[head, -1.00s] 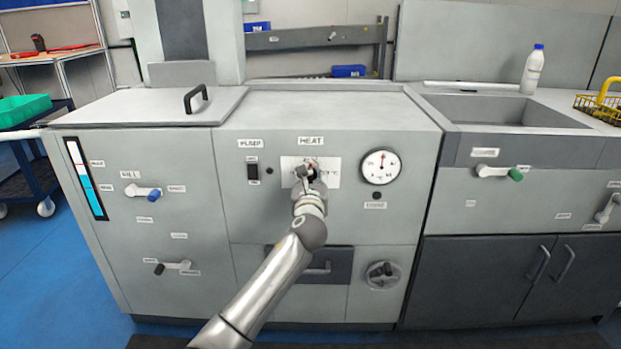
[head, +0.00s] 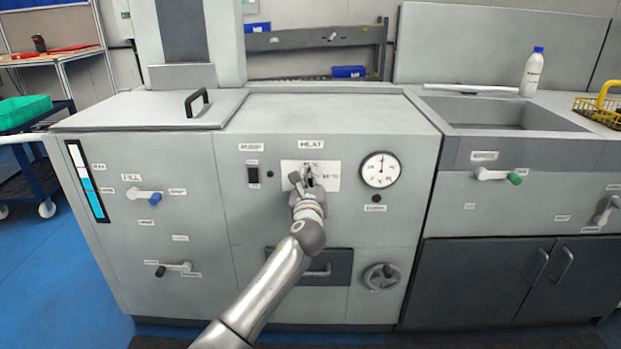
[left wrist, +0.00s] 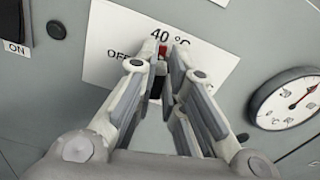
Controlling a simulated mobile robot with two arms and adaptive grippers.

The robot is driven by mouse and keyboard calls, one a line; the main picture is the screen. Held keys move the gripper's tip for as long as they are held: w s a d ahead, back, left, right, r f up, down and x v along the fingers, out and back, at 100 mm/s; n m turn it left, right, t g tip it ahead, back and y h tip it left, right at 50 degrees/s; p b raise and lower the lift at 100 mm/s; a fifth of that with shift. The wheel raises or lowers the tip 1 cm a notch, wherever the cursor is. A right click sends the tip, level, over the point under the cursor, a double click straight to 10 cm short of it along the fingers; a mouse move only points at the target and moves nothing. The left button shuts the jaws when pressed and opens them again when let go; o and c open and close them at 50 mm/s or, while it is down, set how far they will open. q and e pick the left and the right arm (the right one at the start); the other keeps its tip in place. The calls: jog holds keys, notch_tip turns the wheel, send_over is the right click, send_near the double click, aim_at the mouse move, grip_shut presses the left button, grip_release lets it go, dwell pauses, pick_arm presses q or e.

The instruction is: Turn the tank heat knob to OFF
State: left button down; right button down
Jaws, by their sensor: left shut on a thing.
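The heat knob, with a red mark (left wrist: 162,52), sits on a white label plate (left wrist: 205,57) on the tank front, below the HEAT label (head: 311,145). In the left wrist view the plate reads "40 °C" above the knob and "OFF" to its left. The red mark shows near the upper end of the knob, between these texts. My left gripper (left wrist: 160,68) is shut on the knob; its fingers hide most of it. In the head view the gripper (head: 308,176) covers the knob. My right gripper is not in view.
A round dial gauge (head: 380,170) is right of the plate. A black pump switch (head: 253,174) is to its left. A drawer recess (head: 338,262) and a round handwheel (head: 381,277) are below. A lever with a blue end (head: 150,196) is further left.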

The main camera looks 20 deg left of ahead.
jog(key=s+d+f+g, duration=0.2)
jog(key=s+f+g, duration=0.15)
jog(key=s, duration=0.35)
pick_arm(q)
jog(key=shift+s+a+f+n+b, duration=0.15)
jog(key=shift+a+f+n, duration=0.1)
jog(key=shift+n, duration=2.45)
jog(key=shift+w+a+f+n+b, duration=0.1)
jog(key=shift+f+n, duration=0.15)
jog(key=shift+n, duration=2.45)
jog(key=shift+s+a+f+n+b, duration=0.15)
jog(key=shift+a+f+n, duration=0.1)
jog(key=shift+n, duration=2.45)
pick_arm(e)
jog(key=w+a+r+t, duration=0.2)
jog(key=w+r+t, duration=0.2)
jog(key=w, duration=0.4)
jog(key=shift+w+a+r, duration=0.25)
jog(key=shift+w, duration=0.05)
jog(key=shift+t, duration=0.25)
pick_arm(q)
jog(key=c, duration=1.5)
grip_release()
jog(key=shift+s+d, duration=0.1)
jog(key=v, duration=1.1)
jog(key=shift+s+d+r, duration=0.1)
jog(key=shift+s+d, duration=0.05)
jog(key=shift+s, duration=0.2)
